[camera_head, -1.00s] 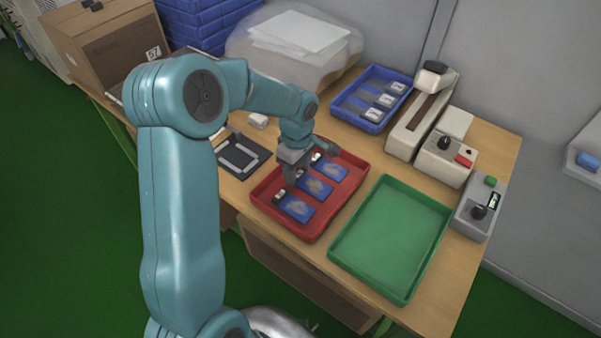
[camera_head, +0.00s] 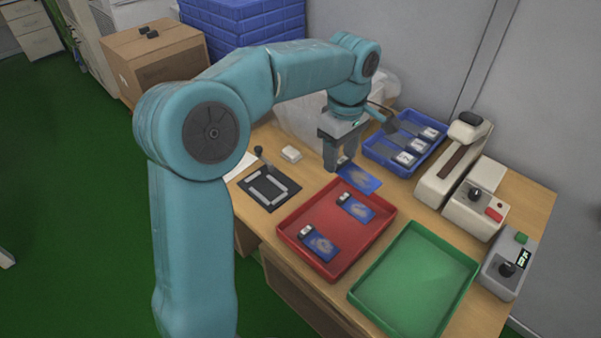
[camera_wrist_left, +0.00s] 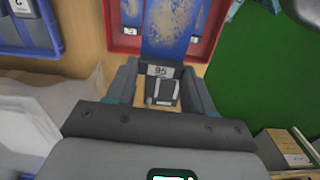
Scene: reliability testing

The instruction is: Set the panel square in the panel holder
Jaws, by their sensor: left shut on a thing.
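My left gripper (camera_head: 343,160) is shut on a blue panel (camera_head: 360,178) by its labelled end and holds it above the far edge of the red tray (camera_head: 284,228). The left wrist view shows the panel (camera_wrist_left: 170,35) stretching away from the fingers (camera_wrist_left: 162,88), its white label marked 95 at the grip. The panel holder (camera_head: 268,187), a black plate with a pale square frame and a small upright lever, lies on the table left of the gripper; no panel is in it. My right gripper is not in view.
Two more blue panels (camera_head: 320,243) lie in the red tray. A green tray (camera_head: 413,280) to its right is empty. A blue tray (camera_head: 372,150) with several labelled pieces stands behind, beside beige devices (camera_head: 452,160). A small white block (camera_head: 291,154) lies behind the holder.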

